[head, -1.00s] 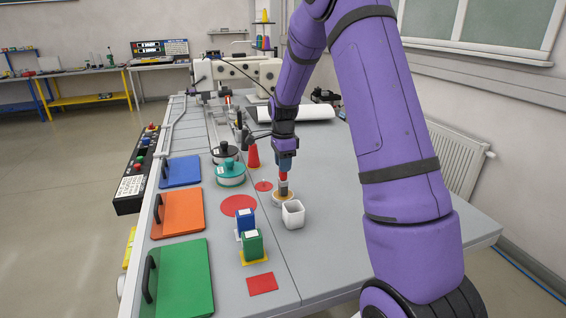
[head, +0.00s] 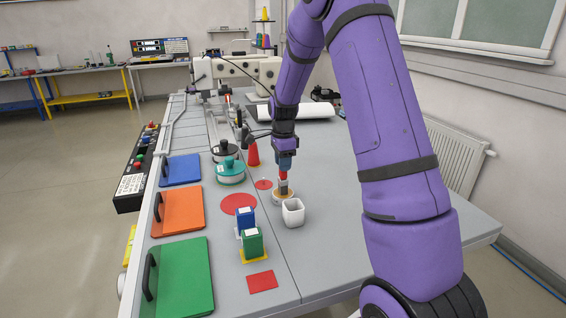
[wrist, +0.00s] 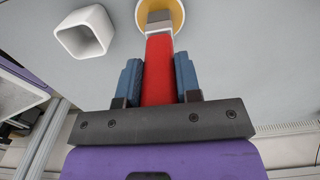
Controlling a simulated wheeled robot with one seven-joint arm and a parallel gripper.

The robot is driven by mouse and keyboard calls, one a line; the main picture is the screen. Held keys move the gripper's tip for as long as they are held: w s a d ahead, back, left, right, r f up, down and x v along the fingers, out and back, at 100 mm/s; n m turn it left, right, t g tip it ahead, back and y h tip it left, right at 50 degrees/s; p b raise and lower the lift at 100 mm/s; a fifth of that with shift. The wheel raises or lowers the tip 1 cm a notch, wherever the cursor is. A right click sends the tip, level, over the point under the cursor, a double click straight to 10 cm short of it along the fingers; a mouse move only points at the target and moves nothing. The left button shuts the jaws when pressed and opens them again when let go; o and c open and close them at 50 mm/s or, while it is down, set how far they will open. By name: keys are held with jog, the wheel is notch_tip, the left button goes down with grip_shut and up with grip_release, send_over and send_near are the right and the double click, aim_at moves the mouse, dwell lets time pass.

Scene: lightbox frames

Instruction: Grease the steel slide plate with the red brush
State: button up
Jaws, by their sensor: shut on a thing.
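My gripper (head: 284,168) is shut on the red handle of the brush (head: 284,176), which points down. The brush also shows in the wrist view (wrist: 158,70), between the two blue fingers (wrist: 156,82). Its grey ferrule is over a low round pot with yellow-orange contents (head: 276,198), and this pot shows at the top of the wrist view (wrist: 179,15). The bristle tips are hidden, so I cannot tell how deep they reach. I cannot clearly pick out the steel slide plate among the grey surfaces of the bench.
A white square cup (head: 293,213) stands close to the pot. Blue (head: 246,221) and green (head: 252,244) blocks stand nearby. A teal-lidded container (head: 230,172) and a red cone (head: 252,153) are further back. Coloured panels line the left edge.

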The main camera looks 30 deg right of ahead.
dwell(0.4)
jog(key=shift+r, duration=3.5)
jog(key=shift+s, duration=0.1)
